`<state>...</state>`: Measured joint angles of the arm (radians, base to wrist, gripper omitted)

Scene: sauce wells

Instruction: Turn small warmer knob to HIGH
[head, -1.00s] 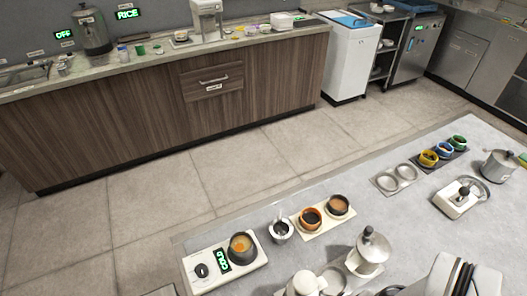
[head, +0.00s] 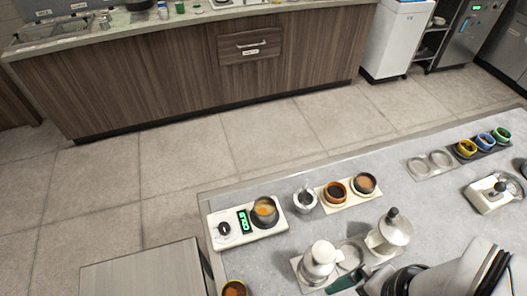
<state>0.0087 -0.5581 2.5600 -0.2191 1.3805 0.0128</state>
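The small warmer (head: 216,240) is a flat white unit near the left end of the grey counter. Its dark round knob (head: 224,228) sits at the left of its top, and the knob's pointer direction is too small to tell. A small green lit display (head: 242,220) beside the knob seems to read COLD, but the letters are tiny. A dark pot with orange-yellow contents (head: 264,208) stands on the warmer's round plate, right of the display.
A mortar-like cup (head: 304,200) and a white tray (head: 346,204) with two bowls stand right of the warmer. White lidded pots (head: 320,258) (head: 392,230) stand in front. Another bowl (head: 234,289) is at the bottom edge. Bare counter (head: 262,256) lies before the warmer.

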